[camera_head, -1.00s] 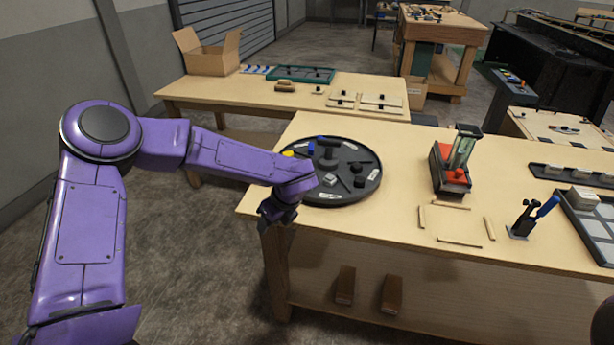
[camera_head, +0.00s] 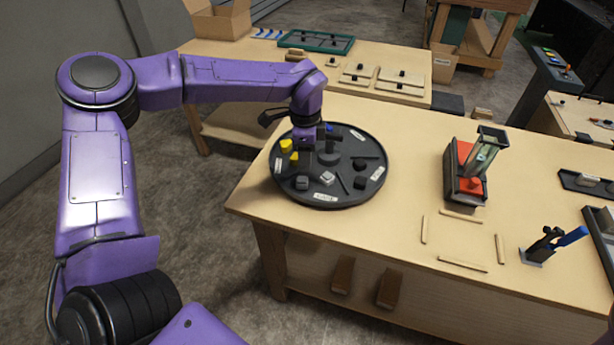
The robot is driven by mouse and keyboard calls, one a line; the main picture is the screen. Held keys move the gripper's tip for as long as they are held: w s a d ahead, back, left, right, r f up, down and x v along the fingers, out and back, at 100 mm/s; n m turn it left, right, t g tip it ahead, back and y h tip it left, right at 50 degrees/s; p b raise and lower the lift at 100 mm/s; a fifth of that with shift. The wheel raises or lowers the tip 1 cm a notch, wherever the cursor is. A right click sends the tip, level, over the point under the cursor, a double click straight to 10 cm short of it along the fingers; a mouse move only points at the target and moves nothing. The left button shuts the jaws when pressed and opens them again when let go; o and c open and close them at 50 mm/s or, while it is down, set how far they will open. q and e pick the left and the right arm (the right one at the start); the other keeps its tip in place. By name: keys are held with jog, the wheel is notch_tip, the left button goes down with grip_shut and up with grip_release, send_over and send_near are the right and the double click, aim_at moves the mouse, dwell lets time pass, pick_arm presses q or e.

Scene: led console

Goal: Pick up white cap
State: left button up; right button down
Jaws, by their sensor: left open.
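The white cap (camera_head: 327,178) is a small pale block on the front half of the round black tray (camera_head: 342,201), which lies on the near workbench. My left gripper (camera_head: 304,159) hangs over the left part of the tray, a little behind and to the left of the white cap, pointing down. Its jaws are open and small in the picture. The gap between it and the tray is hard to judge. My right gripper is out of view.
Yellow caps (camera_head: 287,146), a dark cap (camera_head: 302,183) and a blue part share the tray with a central post. A red and black device (camera_head: 463,180) stands right of it. Wooden strips (camera_head: 462,265) lie in front, and bare bench top lies between.

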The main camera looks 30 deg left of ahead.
aim_at(302, 179)
pick_arm(q)
jog(key=f+p, duration=0.1)
jog(key=f, duration=0.3)
jog(key=f+p, duration=0.1)
jog(key=f, duration=0.1)
jog(key=shift+s+a+f+p, duration=0.15)
jog(key=shift+s+a+p, duration=0.15)
jog(key=shift+a, duration=0.1)
jog(key=shift+f, duration=0.35)
jog(key=c, duration=0.7)
